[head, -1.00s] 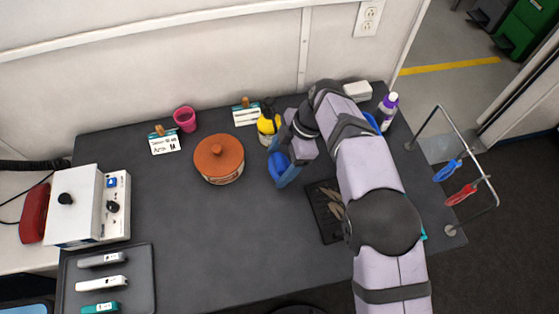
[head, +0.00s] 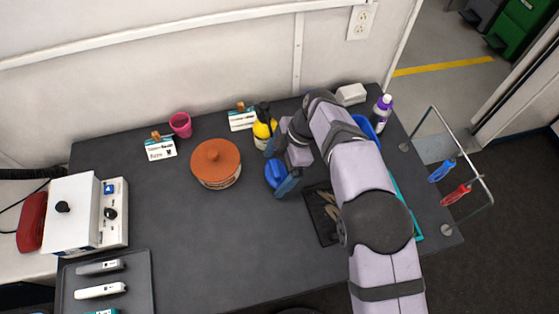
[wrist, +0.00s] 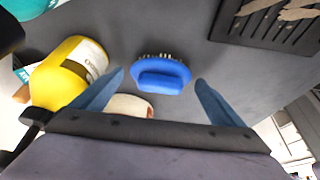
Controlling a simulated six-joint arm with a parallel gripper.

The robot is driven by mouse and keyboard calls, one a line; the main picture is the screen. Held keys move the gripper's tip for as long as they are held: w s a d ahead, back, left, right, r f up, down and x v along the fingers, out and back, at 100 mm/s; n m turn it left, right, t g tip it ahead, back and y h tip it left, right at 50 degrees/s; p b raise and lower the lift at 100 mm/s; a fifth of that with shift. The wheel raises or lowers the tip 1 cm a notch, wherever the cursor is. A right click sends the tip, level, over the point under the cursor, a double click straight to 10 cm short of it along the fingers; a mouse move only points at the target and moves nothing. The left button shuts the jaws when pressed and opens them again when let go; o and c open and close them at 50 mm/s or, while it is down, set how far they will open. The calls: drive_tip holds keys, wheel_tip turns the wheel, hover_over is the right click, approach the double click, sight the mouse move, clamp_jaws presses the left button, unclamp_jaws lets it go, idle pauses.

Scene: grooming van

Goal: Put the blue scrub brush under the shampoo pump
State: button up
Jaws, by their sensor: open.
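The blue scrub brush (head: 275,174) lies on the dark table just in front of the yellow bottle with a black top (head: 263,128), which looks like the shampoo pump. In the wrist view the brush (wrist: 162,76) shows its blue back and pale bristles along one edge. The yellow bottle (wrist: 66,75) is at left there, outside the left finger. My gripper (head: 279,165) is open; in the wrist view its two blue-grey fingers (wrist: 160,90) are spread wide, with the brush beyond and between them, apart from both.
An orange lidded pot (head: 216,163) stands left of the brush. A black tray with tan items (head: 319,222) lies to the right, partly behind my arm. The table's left middle is clear.

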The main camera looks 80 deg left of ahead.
drive_tip(key=b+v, duration=0.3)
drive_tip(key=v, duration=0.9)
drive_tip(key=shift+r, duration=0.15)
